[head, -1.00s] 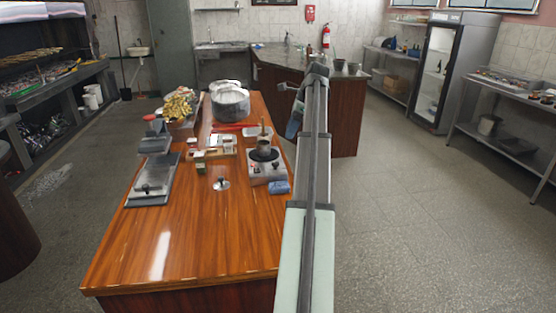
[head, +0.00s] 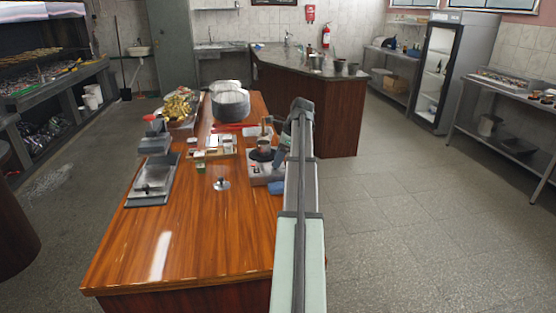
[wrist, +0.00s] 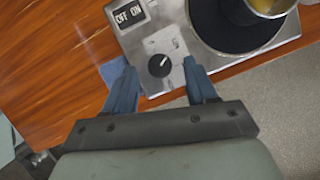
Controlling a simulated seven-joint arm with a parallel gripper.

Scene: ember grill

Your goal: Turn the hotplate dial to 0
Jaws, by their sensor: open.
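The hotplate (head: 258,180) sits near the right edge of the wooden table, partly hidden behind my arm in the head view. In the wrist view its metal body (wrist: 135,45) carries an OFF/ON switch (wrist: 130,14), a round black dial (wrist: 159,65) with a white pointer line, and the dark heating plate (wrist: 225,25). A pot (wrist: 270,5) stands on the heating plate. My gripper (wrist: 160,80) is open, with one blue finger on each side of the dial in that picture. I cannot tell whether the fingers touch the hotplate. The dial's numbers are too small to read.
A blue cloth (wrist: 112,72) lies beside the hotplate, next to the left finger. On the wooden table (head: 200,245) stand a large pot (head: 230,104), a press-like device (head: 153,180) and a small metal item (head: 221,184). The table's near half is clear.

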